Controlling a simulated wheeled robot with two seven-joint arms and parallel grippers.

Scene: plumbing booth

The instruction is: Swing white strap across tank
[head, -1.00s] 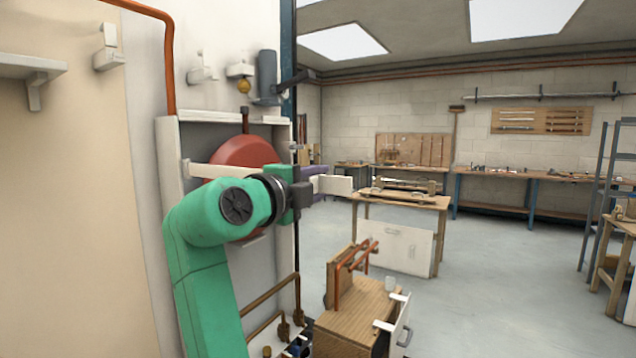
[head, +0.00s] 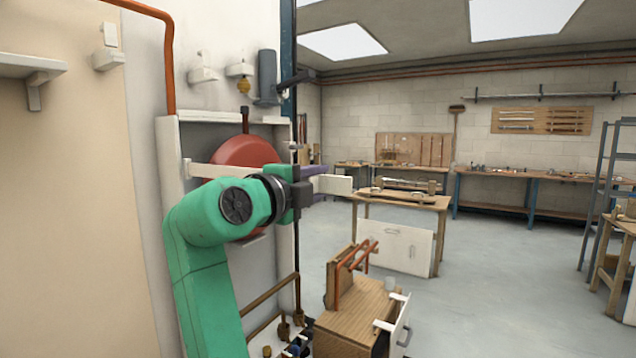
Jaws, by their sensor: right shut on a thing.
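The round red tank (head: 246,152) sits in a shallow white-framed recess in the wall. The white strap (head: 209,171) starts at the left side of the frame and runs to the right across the tank's front, until my green right arm hides it. A white flat piece (head: 340,184) shows just beyond my right gripper (head: 318,183); I cannot tell for sure if it is the strap's free end. The right gripper is shut at the tank's right side, its grip mostly hidden by its own wrist. My left gripper is out of view.
A wooden stand with copper pipes (head: 357,258) and a small cabinet (head: 355,312) stand low, right of the recess. A grey cylinder (head: 267,75) is on the wall above the tank. A wooden worktable (head: 425,203) stands further back. The floor (head: 510,275) to the right is clear.

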